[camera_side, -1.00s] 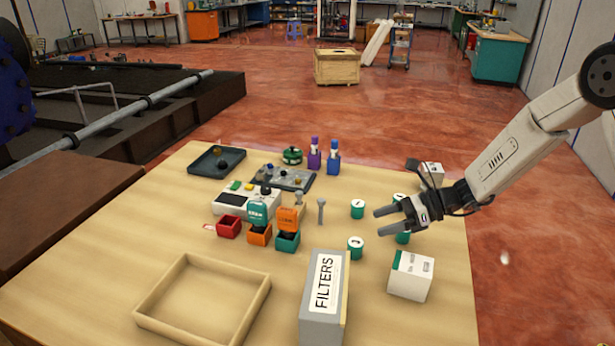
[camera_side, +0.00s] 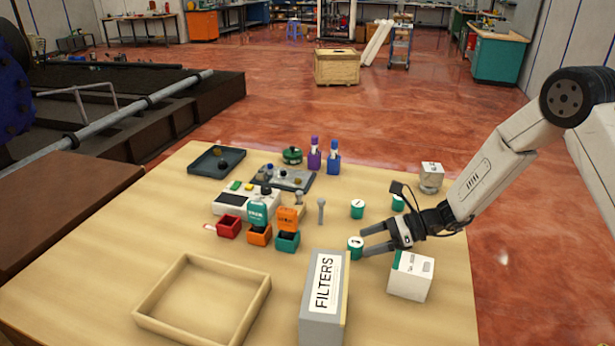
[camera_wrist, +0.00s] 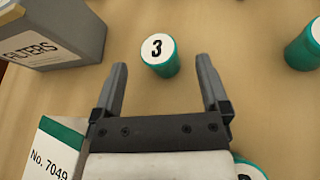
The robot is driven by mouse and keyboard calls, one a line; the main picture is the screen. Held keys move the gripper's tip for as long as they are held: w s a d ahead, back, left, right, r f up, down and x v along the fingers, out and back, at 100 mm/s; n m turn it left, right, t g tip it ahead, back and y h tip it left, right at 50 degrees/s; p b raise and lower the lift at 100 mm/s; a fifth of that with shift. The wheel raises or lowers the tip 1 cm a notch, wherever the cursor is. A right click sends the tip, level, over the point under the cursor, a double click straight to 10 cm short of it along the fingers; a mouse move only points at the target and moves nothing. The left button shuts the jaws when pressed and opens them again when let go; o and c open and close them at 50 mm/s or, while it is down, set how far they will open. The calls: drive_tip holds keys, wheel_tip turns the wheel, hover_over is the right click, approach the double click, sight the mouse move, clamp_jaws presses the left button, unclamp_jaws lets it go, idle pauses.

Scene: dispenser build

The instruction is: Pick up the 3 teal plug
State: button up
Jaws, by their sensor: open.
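The teal plug marked 3 (camera_wrist: 160,55) stands upright on the table in the wrist view, its white top facing up. It lies ahead of my gripper (camera_wrist: 163,72), roughly centred in front of the two fingertips. My gripper is open and empty. In the side view my gripper (camera_side: 362,240) is low over the table, its fingers pointing left at plug 3 (camera_side: 355,247). I cannot tell from this view whether a finger touches it. Another teal plug (camera_wrist: 303,48) stands at the right in the wrist view. Part of a further one (camera_wrist: 248,170) shows beside my gripper body.
The grey FILTERS box (camera_side: 322,295) stands to the left of plug 3. A white-and-green carton (camera_side: 411,277) is close beside my gripper. A teal plug (camera_side: 357,209) stands farther back. An empty wooden tray (camera_side: 262,300) lies at front left.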

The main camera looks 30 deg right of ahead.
sight(349, 246)
drive_tip(key=shift+x, duration=2.6)
drive_tip(key=shift+r, duration=0.1)
clamp_jaws()
